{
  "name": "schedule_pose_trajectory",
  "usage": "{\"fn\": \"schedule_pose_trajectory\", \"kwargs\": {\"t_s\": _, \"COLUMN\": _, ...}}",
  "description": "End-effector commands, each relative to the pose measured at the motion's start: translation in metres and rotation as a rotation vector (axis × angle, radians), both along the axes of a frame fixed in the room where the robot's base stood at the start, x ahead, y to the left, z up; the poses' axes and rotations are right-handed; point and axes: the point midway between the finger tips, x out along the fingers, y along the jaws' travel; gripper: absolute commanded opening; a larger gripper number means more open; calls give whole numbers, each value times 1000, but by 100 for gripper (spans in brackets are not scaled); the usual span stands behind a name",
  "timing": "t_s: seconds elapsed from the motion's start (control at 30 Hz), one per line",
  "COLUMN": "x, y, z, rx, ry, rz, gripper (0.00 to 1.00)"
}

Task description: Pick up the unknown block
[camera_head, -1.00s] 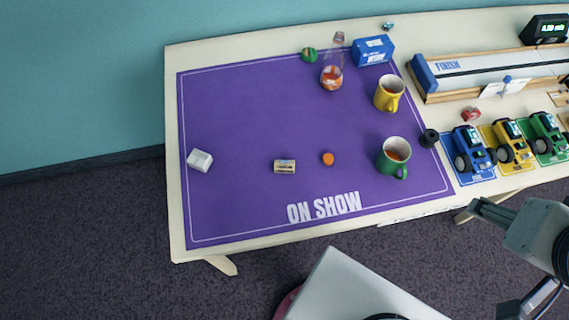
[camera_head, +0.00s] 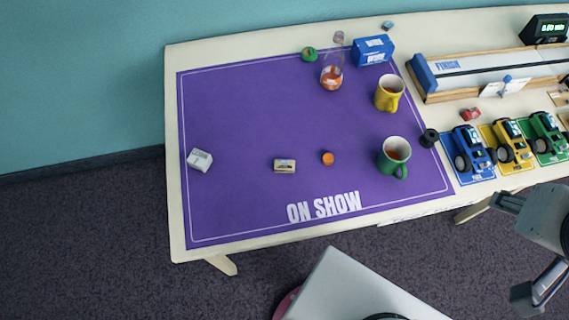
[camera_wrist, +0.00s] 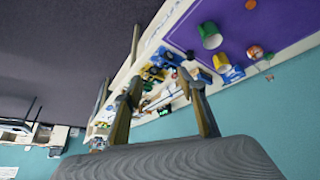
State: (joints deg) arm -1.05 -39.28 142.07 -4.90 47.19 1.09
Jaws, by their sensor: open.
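A small white block (camera_head: 199,160) lies at the left side of the purple mat (camera_head: 250,120). A small tan block with a dark marking (camera_head: 285,166) lies near the mat's middle, left of a small orange round thing (camera_head: 327,158). I cannot tell which of them the task calls unknown. My gripper (camera_head: 505,248) is open and empty at the lower right of the head view, off the table's front edge and far from both blocks. Its spread fingers also show in the wrist view (camera_wrist: 161,85), with neither block clearly visible there.
On the mat stand a green mug (camera_head: 394,160), a yellow mug (camera_head: 389,95) and a flask with orange liquid (camera_head: 332,77). A blue box (camera_head: 373,49) is behind. Toy cars (camera_head: 468,150) and a track (camera_head: 490,72) fill the right. The mat's left half is mostly clear.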

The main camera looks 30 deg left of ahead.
Motion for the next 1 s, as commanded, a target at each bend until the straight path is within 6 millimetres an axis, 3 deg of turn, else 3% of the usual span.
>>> {"fn": "schedule_pose_trajectory", "kwargs": {"t_s": 0.23, "x": 57, "y": -13, "z": 7, "rx": -134, "ry": -65, "rz": 75, "gripper": 40}}
{"fn": "schedule_pose_trajectory", "kwargs": {"t_s": 0.47, "x": 116, "y": -9, "z": 13, "rx": -248, "ry": -141, "rz": 189, "gripper": 40}}
{"fn": "schedule_pose_trajectory", "kwargs": {"t_s": 0.77, "x": 188, "y": 23, "z": 10, "rx": -353, "ry": -235, "rz": 392, "gripper": 40}}
{"fn": "schedule_pose_trajectory", "kwargs": {"t_s": 1.0, "x": 234, "y": 68, "z": -5, "rx": -397, "ry": -301, "rz": 588, "gripper": 40}}
